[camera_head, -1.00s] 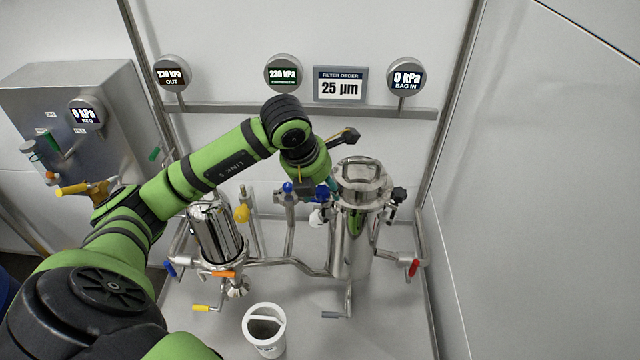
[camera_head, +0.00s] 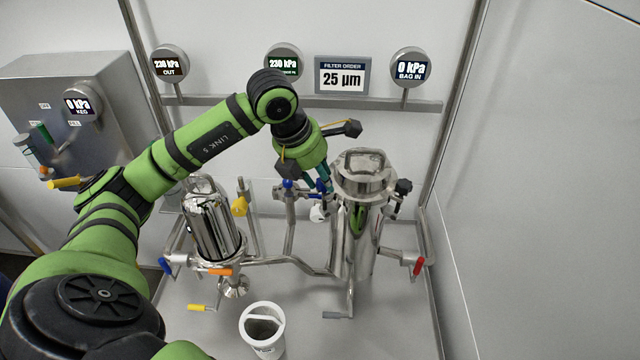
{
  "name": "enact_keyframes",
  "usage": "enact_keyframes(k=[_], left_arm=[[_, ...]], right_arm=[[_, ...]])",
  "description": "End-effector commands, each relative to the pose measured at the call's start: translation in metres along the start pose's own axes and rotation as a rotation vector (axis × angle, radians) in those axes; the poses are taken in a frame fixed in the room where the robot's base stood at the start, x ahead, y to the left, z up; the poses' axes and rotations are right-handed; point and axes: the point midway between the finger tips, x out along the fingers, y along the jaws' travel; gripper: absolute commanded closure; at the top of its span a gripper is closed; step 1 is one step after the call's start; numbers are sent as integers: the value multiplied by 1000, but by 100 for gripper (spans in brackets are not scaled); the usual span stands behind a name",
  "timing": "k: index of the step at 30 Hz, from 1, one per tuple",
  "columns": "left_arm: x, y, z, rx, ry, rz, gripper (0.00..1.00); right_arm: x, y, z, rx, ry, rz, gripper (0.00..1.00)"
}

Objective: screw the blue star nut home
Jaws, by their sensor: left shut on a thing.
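The blue star nut (camera_head: 322,186) is on the left side of the tall steel filter vessel (camera_head: 353,235), just below its lid, and is mostly hidden by my gripper. My left gripper (camera_head: 319,182) reaches down from the upper left with its teal fingers at the nut. It is shut on the nut. The vessel's lid (camera_head: 363,165) with its loop handle looks closed. A black knob (camera_head: 403,187) shows on the vessel's right side. My right gripper is not in view.
A smaller steel vessel (camera_head: 212,228) stands left, joined by pipes. Gauges and the filter-order sign (camera_head: 342,76) hang on the back wall.

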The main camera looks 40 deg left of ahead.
Motion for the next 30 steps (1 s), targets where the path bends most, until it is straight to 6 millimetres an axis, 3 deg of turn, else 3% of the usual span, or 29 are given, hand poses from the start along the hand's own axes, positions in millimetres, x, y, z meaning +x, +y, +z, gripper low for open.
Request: enact_keyframes(k=[3,13,29,30], left_arm=[[2,0,0,77,-5,-29,99],[0,1,1,220,-5,-83,100],[0,1,1,250,-3,-95,100],[0,0,1,250,-3,-95,63]], right_arm=[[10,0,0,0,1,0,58],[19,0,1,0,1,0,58],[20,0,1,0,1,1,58],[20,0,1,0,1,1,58]])
